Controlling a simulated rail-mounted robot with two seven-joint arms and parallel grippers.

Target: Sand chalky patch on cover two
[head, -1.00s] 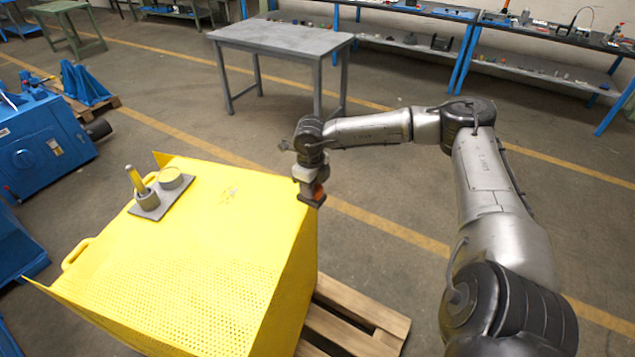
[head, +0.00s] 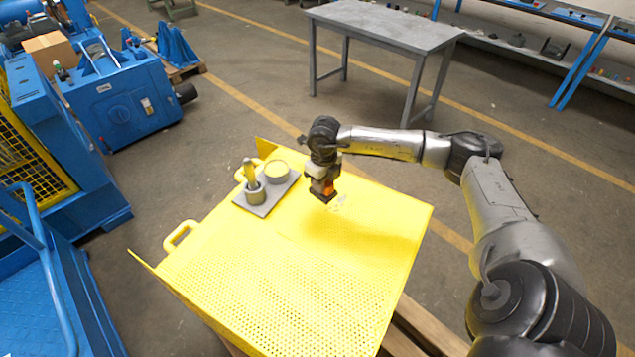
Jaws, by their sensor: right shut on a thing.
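The yellow cover (head: 290,270) has a perforated top and lies in the middle of the head view. A faint, pale chalky patch (head: 341,200) shows on its far part. My right gripper (head: 324,180) is shut on a small dark and orange block (head: 325,191), which looks like a sanding block. It holds the block over the far part of the cover, just left of the patch. I cannot tell whether the block touches the surface. No number shows on the cover. My left gripper is out of view.
A grey plate (head: 258,208) on the cover's far left bears a brush in a cup (head: 254,190) and a round yellow-topped tin (head: 277,171). Cover handles (head: 180,236) stick out on the left. A wooden pallet (head: 425,325) lies beneath. A grey table (head: 385,25) stands behind.

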